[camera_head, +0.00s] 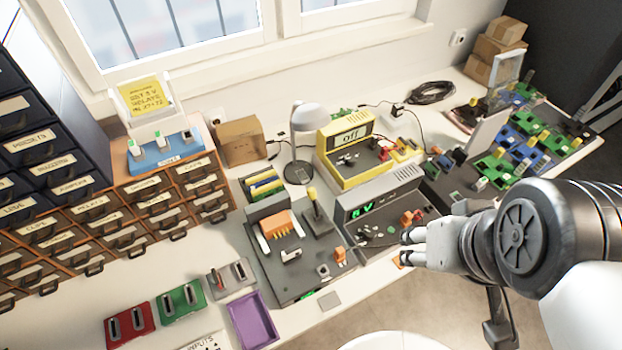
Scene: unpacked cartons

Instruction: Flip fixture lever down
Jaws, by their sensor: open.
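The fixture (290,278) is a dark grey board on the bench, with an orange block (279,227) in white holders on it. A lever (316,211) with a yellow tip stands roughly upright at the board's back right. My gripper (404,247) is at the right of the fixture, in front of a grey instrument with a green display (375,205). Its fingertips point left and are apart, with nothing seen between them. A clear gap separates them from the lever. The gripper's far side is hidden by my wrist.
A yellow meter reading "off" (350,135) and a grey lamp (305,118) stand behind the fixture. A purple tray (253,322), red holder (130,325) and green holder (181,301) lie left of it. Drawer cabinets (110,215) fill the left. Boards with colored parts (520,140) lie right.

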